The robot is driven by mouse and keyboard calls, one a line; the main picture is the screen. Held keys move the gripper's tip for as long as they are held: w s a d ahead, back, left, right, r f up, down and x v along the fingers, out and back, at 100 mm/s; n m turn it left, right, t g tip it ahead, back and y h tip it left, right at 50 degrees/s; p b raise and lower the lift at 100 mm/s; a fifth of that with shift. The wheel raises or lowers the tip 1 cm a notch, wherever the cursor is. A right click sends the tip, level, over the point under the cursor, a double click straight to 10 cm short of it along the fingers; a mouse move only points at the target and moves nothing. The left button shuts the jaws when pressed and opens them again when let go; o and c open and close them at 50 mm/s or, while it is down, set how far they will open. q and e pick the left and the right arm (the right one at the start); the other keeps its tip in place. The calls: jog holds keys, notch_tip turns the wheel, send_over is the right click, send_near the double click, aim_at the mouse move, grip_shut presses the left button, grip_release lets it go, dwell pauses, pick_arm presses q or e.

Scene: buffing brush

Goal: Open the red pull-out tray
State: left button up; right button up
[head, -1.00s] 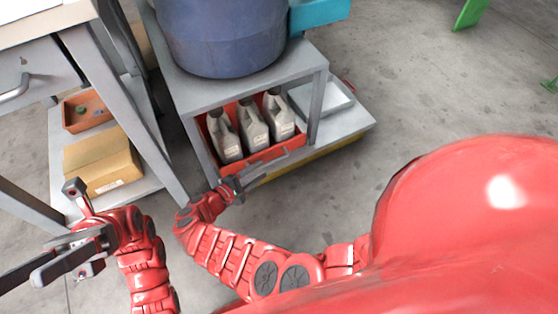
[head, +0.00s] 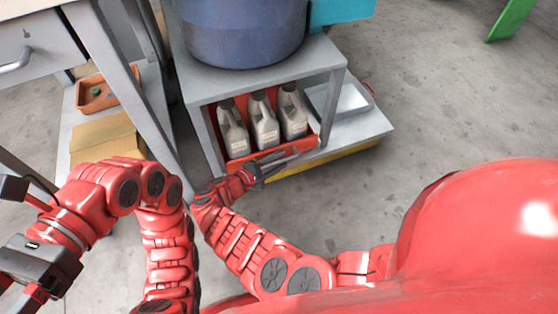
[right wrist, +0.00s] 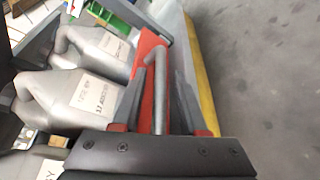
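The red pull-out tray (head: 240,160) sits in the lower shelf of a grey stand and holds silver-grey jugs (head: 264,122). Its grey bar handle (head: 290,157) runs along the front; the bar also shows in the right wrist view (right wrist: 158,90). The tray's red front (right wrist: 150,50) lies just behind it there. My right gripper (head: 268,170) is at the handle; in the right wrist view its two fingers (right wrist: 160,98) stand apart, one on each side of the bar. My left gripper (head: 30,265) is at the left edge, its fingers partly cut off.
A blue drum (head: 245,35) stands on the grey stand (head: 200,90). A yellow-edged base with a light grey tray (head: 340,100) is at right. A workbench at left has a cardboard box (head: 100,140) and an orange bin (head: 105,95) below. The floor (head: 440,120) at right is clear.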

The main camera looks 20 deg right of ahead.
grip_shut()
dwell(1.2)
